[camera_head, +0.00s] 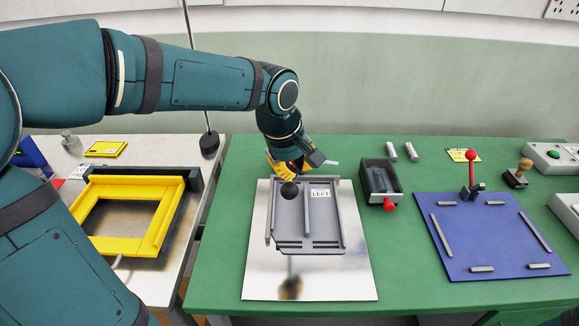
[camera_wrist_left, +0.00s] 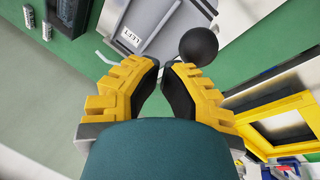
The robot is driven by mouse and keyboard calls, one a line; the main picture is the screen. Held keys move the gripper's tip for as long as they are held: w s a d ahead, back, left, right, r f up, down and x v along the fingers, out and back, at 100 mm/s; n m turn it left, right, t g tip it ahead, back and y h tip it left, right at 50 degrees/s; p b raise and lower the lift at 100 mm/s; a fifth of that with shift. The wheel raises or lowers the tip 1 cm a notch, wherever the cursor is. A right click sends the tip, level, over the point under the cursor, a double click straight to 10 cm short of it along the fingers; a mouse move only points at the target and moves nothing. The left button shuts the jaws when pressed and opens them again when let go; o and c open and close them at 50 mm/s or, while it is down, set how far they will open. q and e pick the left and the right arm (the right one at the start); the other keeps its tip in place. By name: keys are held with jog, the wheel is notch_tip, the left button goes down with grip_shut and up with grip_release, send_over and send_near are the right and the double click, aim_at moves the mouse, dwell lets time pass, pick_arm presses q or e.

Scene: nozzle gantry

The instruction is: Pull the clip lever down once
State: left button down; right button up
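A round black knob (camera_head: 289,190), which I take to be the clip lever's knob, stands over the left side of a grey plate fixture (camera_head: 322,235) labelled LEFT. My left gripper (camera_head: 290,166) is just behind the knob, above the fixture's back edge. In the left wrist view, the black knob (camera_wrist_left: 199,46) is just beyond the right fingertip, which hides its lower edge. The left fingertips (camera_wrist_left: 161,68) are nearly together, with no object visible between them. A pale thin rod (camera_head: 332,162) shows beside the gripper. The lever's stem is hidden. My right gripper is out of view.
A metal sheet (camera_head: 310,285) lies under the fixture on the green table (camera_head: 420,305). A dark box with a red knob (camera_head: 389,207) is close on the right. A blue board (camera_head: 490,235) is farther right, and a yellow frame (camera_head: 115,244) is left.

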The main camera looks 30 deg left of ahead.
pick_arm(q)
jog(key=shift+w+a+r+p, duration=0.15)
jog(key=shift+w+r+p, duration=0.1)
jog(key=shift+r+p, duration=0.4)
jog(key=shift+w+a+r+p, duration=0.15)
jog(key=shift+w+r+p, duration=0.1)
jog(key=shift+r+p, duration=0.4)
jog(key=shift+r, duration=0.15)
jog(key=r+p, duration=0.1)
jog(key=w+r+p, duration=0.1)
jog(key=r, duration=0.1)
jog(key=a+r+p, duration=0.1)
jog(key=shift+w+r+p, duration=0.25)
jog(key=shift+w+p, duration=0.1)
jog(key=shift+p, duration=0.05)
